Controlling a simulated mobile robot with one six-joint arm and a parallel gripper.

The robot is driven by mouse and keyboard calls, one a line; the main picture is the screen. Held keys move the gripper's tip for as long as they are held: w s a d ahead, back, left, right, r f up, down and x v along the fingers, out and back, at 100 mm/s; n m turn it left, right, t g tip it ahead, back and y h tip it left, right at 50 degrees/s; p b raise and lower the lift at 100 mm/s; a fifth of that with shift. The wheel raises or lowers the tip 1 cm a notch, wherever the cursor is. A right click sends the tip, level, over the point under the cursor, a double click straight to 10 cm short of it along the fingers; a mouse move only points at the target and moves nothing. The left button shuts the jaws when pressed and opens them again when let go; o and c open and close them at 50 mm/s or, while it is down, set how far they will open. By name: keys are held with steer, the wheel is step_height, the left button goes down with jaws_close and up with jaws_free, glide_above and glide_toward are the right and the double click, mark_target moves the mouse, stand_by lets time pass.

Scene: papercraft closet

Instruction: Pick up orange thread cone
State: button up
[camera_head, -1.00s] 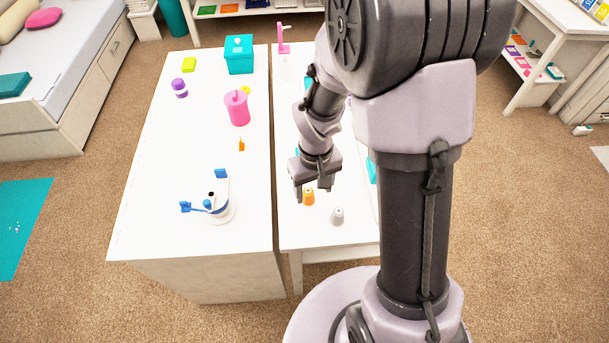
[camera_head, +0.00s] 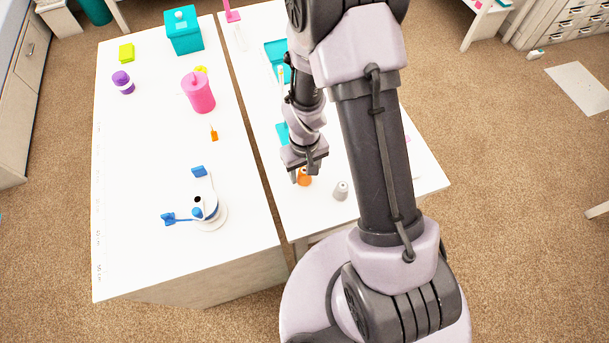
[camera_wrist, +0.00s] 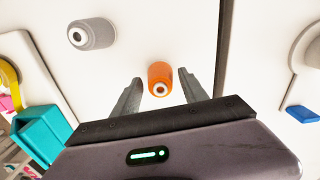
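The orange thread cone (camera_head: 304,177) stands on the right-hand white table, near its front end. In the wrist view the orange cone (camera_wrist: 165,78) appears between and just beyond the two fingertips, with white table on both sides of it. My gripper (camera_head: 306,174) is open, low over the table at the cone, and its fingers partly cover the cone in the head view. In the wrist view my gripper (camera_wrist: 160,80) holds nothing, and the cone looks free of both fingers.
A grey thread cone (camera_head: 341,191) stands close by, to the right; it also shows in the wrist view (camera_wrist: 92,34). A gap separates the left table (camera_head: 130,200), which bears a blue-and-white device (camera_head: 208,211), a pink canister (camera_head: 198,93) and a teal box (camera_head: 183,30).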

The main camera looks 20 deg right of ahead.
jaws_close()
steer(key=shift+r, duration=0.1)
